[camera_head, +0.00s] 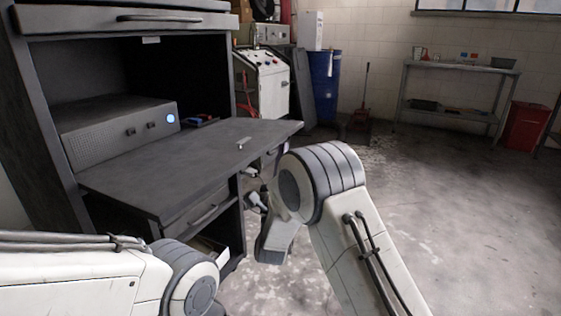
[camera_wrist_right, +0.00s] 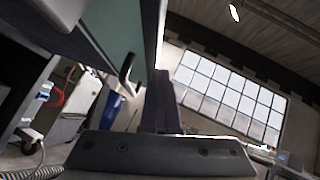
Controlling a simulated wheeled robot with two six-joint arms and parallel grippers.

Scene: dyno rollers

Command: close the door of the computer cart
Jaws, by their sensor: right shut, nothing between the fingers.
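The computer cart (camera_head: 50,100) is a tall dark grey cabinet on the left of the head view. Its door (camera_head: 155,165) is folded down and lies flat like a shelf, so the cart stands open. My right gripper (camera_head: 257,200) is low beside the door's right edge, partly hidden by my own arm; I cannot tell whether it touches. It is shut and empty. In the right wrist view the shut fingers (camera_wrist_right: 158,105) point up beside a greenish panel (camera_wrist_right: 112,30) with a dark handle, likely the door's underside. My left arm shows at lower left, but its gripper is out of view.
A drawer with a handle (camera_head: 203,214) is below the door. A white machine (camera_head: 268,85), a blue barrel (camera_head: 324,85) and a metal table (camera_head: 460,68) stand farther back. The floor at right is clear.

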